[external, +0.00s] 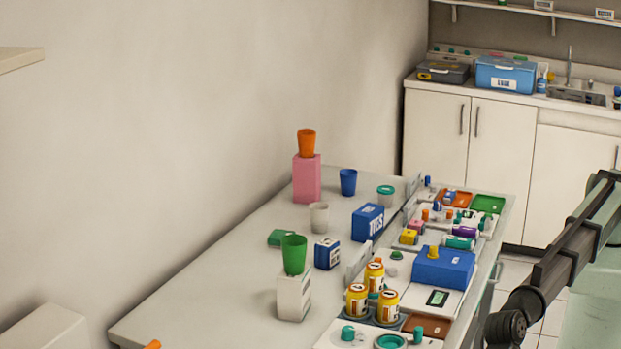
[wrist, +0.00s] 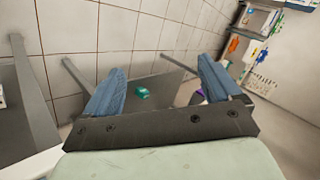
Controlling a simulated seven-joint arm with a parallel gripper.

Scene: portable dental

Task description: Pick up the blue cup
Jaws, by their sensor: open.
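The blue cup (external: 348,182) stands upright on the long white counter (external: 235,262) in the external view, right of the pink box and behind the blue box. It is not visible in the wrist view. My gripper (wrist: 161,82) shows in the wrist view with its two blue-grey fingers spread wide and nothing between them. It points at a tiled area, away from the cup. I cannot make out my gripper in the external view.
An orange cup (external: 306,143) sits on a pink box (external: 307,181). A white cup (external: 319,216), a blue box (external: 368,222) and a green cup (external: 294,254) on a white box are nearby. Trays and yellow bottles (external: 357,301) crowd the counter's right side.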

